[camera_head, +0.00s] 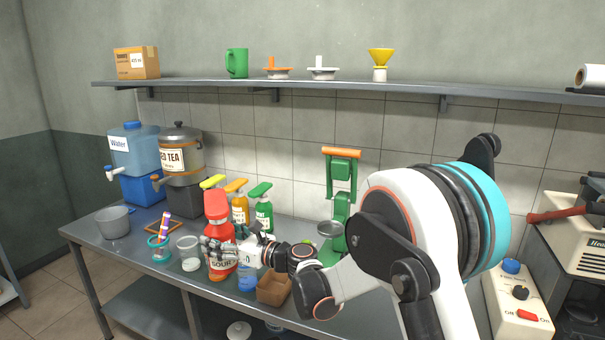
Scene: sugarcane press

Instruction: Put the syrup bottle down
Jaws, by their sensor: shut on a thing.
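The syrup bottle (218,208) is red with a red top and a white label reading "SOUR". It is upright over the front part of the grey metal table (135,258). My gripper (212,246) comes from the right and is shut on the bottle's body, its dark fingers crossing the front. I cannot tell whether the bottle's base touches the table top. Part of the label and the bottle's right side are hidden by the gripper.
Pump bottles with yellow, orange (239,207) and green (263,212) tops stand close behind. A clear cup (189,252) is just left, a blue item (247,279) and brown box (273,291) just right. A green press (341,195) stands farther right.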

